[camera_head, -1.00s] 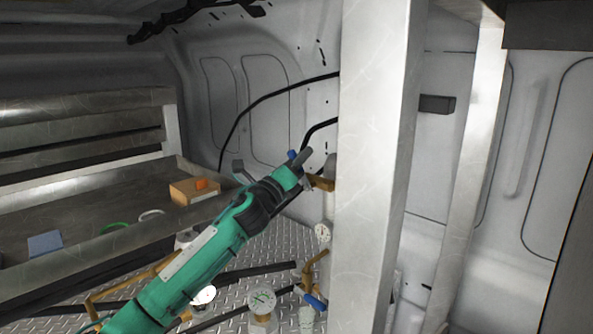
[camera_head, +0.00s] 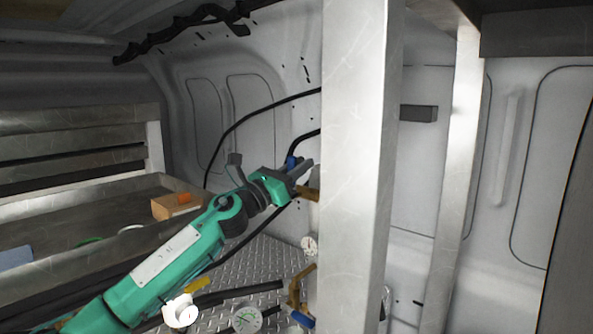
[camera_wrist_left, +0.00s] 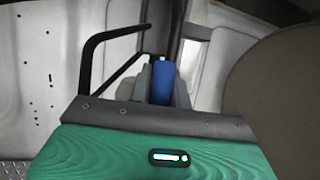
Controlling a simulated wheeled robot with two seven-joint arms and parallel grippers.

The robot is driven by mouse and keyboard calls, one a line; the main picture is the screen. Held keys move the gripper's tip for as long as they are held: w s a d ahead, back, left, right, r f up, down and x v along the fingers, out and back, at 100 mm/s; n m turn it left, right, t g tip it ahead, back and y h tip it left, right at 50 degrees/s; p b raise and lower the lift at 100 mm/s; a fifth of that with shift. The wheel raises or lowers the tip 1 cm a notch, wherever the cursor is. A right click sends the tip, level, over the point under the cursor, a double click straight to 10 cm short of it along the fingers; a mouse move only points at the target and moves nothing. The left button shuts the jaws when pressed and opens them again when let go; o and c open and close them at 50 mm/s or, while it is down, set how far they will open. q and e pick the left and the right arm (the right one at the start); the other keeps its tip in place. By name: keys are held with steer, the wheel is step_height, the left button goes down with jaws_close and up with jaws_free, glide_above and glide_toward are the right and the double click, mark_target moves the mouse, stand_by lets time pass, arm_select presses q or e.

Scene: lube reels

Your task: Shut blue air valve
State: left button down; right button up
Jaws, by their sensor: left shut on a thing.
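The blue air valve handle (camera_head: 291,162) shows as a small blue piece at my left gripper (camera_head: 304,168), beside the metal post. In the left wrist view the blue handle (camera_wrist_left: 162,82) stands between the two grey fingers, and my left gripper (camera_wrist_left: 161,88) is shut on it. A brass fitting (camera_head: 309,193) shows just below the fingers, partly hidden by the post. The rest of the valve body is hidden. My right gripper is in neither view.
A broad metal post (camera_head: 355,170) stands close to the right of my left gripper. A metal shelf (camera_head: 60,220) with a cardboard box (camera_head: 172,206) lies left. Black hose (camera_head: 262,104) runs behind.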

arm_select(q)
steer(key=shift+f, duration=0.1)
stand_by(0.3)
steer(key=c, duration=1.3)
jaws_free()
steer(key=b+v, duration=0.4)
steer(key=v, duration=1)
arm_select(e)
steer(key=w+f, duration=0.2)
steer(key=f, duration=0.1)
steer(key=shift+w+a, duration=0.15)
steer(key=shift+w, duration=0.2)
arm_select(q)
steer(key=shift+w, duration=0.1)
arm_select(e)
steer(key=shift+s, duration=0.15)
